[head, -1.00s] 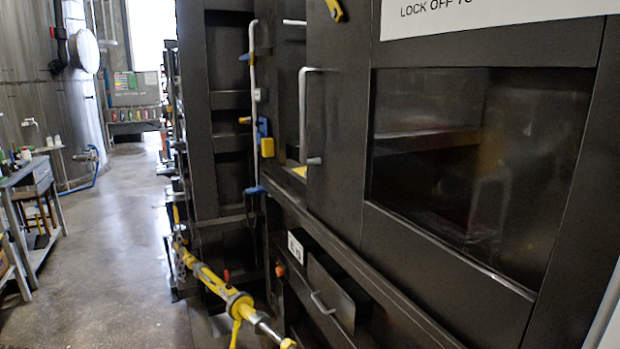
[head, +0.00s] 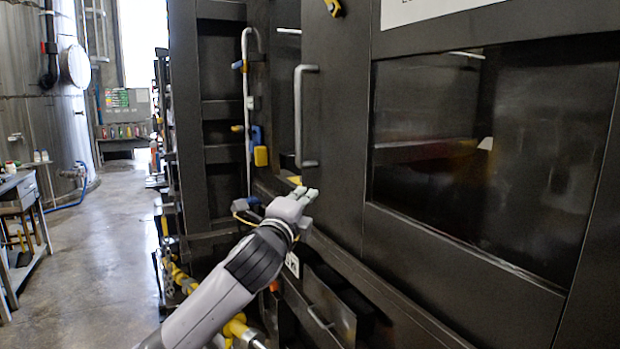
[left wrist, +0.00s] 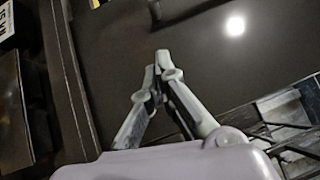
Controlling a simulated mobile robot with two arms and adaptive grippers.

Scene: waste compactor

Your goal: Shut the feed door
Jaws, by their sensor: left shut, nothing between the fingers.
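The feed door appears to be the large dark panel (head: 335,130) with a grey vertical handle (head: 298,118) near its left edge. A gap shows between that edge and the dark frame on the left, so the door looks not fully shut. My left gripper (head: 309,196) is shut and empty, just below the lower end of the handle; I cannot tell whether it touches the panel. In the left wrist view the fingertips (left wrist: 158,62) meet in front of a dark surface with a bright reflection. The handle is not clear there. My right gripper is not in view.
A grey rod (head: 246,100) and a yellow and blue latch (head: 260,156) stand left of the gap. A dark window (head: 470,150) lies right of the handle. A drawer-like box (head: 330,305) and yellow pipework (head: 238,328) sit low. Open floor (head: 110,230) lies left.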

